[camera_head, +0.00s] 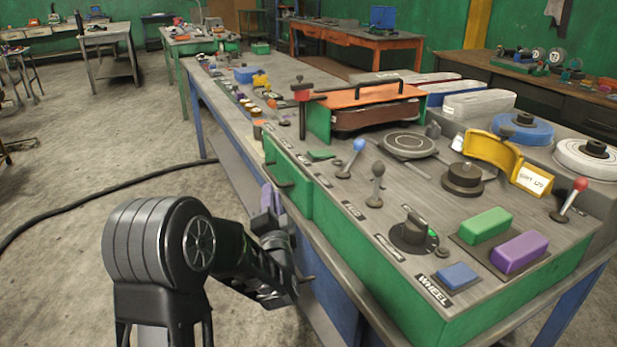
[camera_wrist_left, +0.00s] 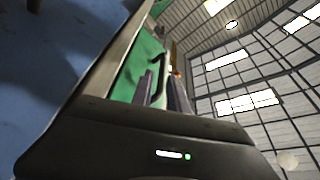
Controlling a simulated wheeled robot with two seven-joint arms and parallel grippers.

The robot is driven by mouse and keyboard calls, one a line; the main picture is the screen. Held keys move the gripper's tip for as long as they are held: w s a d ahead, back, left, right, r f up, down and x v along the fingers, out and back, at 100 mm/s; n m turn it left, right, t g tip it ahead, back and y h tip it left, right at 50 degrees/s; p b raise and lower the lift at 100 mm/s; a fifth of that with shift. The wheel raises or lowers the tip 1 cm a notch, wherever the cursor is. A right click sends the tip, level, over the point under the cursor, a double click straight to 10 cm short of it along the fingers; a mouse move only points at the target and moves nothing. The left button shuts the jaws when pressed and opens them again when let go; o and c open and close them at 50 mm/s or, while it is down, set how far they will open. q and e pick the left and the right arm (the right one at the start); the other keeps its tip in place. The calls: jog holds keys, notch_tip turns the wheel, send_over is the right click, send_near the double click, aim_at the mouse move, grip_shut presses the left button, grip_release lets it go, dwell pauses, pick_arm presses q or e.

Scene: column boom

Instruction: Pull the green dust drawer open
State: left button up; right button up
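The green dust drawer (camera_head: 299,203) is in the left side of the green machine bench in the head view, and its front looks closed or nearly so. Its dark bar handle (camera_head: 278,177) sticks out from the front. My left gripper (camera_head: 270,197) is just below the handle in that view, with its fingers pointing up towards it. In the left wrist view, the two greyish fingers (camera_wrist_left: 161,92) stand apart. The dark handle (camera_wrist_left: 157,68) shows between and beyond them, against the green drawer front (camera_wrist_left: 136,68). I cannot tell whether they touch. My right gripper is out of view.
The bench top (camera_head: 330,200) carries levers, a dial (camera_head: 413,233), green and purple blocks and an orange-topped belt unit (camera_head: 368,98). A metal bench edge runs below the drawer. A black cable (camera_head: 100,196) lies on the open floor at left.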

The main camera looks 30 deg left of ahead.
aim_at(270, 172)
pick_arm(q)
jog(key=shift+r, duration=0.25)
jog(key=shift+w, duration=0.1)
jog(key=x, duration=0.7)
jog(key=shift+w+a+r, duration=0.1)
jog(key=shift+w+a, duration=0.1)
jog(key=shift+a, duration=0.1)
grip_shut()
dwell(1.2)
